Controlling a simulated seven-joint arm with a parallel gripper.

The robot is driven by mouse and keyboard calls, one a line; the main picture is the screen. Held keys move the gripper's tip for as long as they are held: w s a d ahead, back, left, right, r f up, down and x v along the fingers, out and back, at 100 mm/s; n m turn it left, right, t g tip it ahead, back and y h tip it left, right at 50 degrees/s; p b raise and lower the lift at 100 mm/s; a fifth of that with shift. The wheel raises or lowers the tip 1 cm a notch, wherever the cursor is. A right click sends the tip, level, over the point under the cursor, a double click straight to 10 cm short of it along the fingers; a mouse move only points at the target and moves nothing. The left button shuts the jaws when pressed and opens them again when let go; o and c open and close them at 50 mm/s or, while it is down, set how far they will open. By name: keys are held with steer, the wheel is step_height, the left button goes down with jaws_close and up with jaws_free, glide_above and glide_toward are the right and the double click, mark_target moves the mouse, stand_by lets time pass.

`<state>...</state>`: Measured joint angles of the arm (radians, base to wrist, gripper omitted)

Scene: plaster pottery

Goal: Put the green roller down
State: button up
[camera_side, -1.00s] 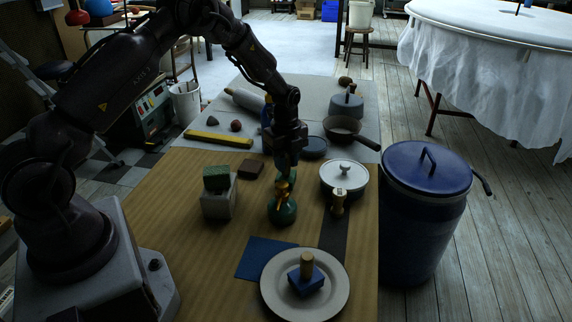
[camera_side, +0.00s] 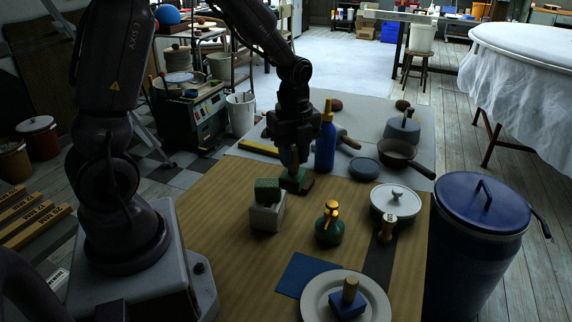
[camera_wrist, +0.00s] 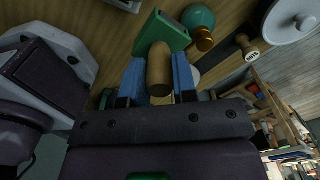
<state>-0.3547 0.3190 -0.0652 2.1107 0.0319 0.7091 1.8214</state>
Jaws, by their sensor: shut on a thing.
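My gripper (camera_side: 294,160) is shut on the wooden handle of the green roller (camera_side: 292,182), which has a green block-like lower part. It is over the wooden table (camera_side: 225,240), between the stacked blocks and the blue bottle. The roller overlaps a small brown block (camera_side: 306,186) in the side view; I cannot tell whether it touches the block or the table. In the wrist view, the wooden handle (camera_wrist: 160,70) lies between the blue fingers, with the green part (camera_wrist: 163,32) beyond it.
A green cube (camera_side: 267,190) sits on a pale block (camera_side: 266,217) close by. A green sprayer (camera_side: 328,231), blue bottle (camera_side: 326,142) and lidded white pot (camera_side: 396,203) stand to the right. A blue block with a handle (camera_side: 346,304) lies on a plate (camera_side: 311,302). The table's front left is clear.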

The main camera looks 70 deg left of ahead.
steer(key=s+a+n, duration=0.5)
steer(key=s+n, duration=0.4)
steer(key=s+a+n, duration=0.5)
steer(key=s+n, duration=0.4)
steer(key=s, duration=0.1)
steer(key=shift+w+a+f, duration=1.4)
steer(key=shift+a+f, duration=0.55)
steer(key=shift+f, duration=0.2)
steer(key=shift+w+a+f, duration=1.35)
steer(key=shift+a+f, duration=0.55)
steer(key=shift+f, duration=0.2)
steer(key=shift+w+a+f, duration=1.4)
steer(key=shift+a+f, duration=0.55)
steer(key=shift+f, duration=0.2)
steer(key=shift+d+f, duration=0.1)
steer(key=shift+f, duration=0.55)
jaws_close()
